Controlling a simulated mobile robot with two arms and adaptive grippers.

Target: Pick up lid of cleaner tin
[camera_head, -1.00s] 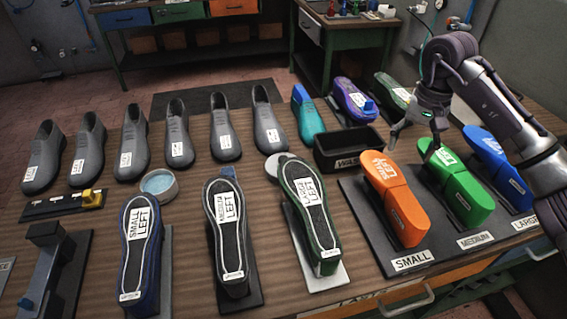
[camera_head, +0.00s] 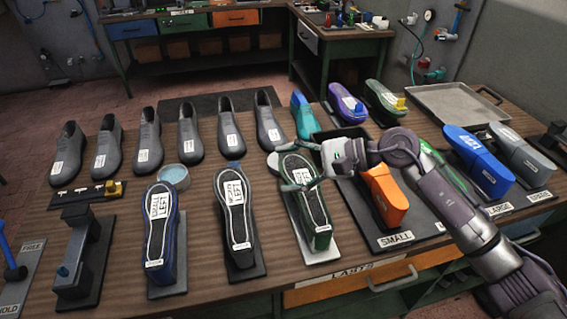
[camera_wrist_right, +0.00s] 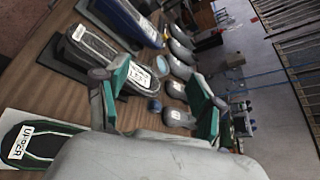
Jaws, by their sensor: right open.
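The open cleaner tin (camera_head: 173,178), round with pale blue content, stands on the bench behind the small left shoe upper. A pale grey disc, apparently its lid (camera_head: 273,161), lies right of the tin, behind the large left upper, partly covered by my right gripper. My right gripper (camera_head: 285,168) is open and empty, its fingers reaching left over the heel end of the large left upper and close to the disc. Whether it touches is unclear. The right wrist view shows the open fingers (camera_wrist_right: 157,88) with the tin (camera_wrist_right: 162,66) beyond them; I cannot make out the lid there.
The large left upper (camera_head: 305,205) and medium left upper (camera_head: 236,215) stand upside down in front. The orange small last (camera_head: 384,195) and a black bin (camera_head: 340,140) are beside my right arm. Grey shoes (camera_head: 190,130) line the back. Bench between tin and disc is partly clear.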

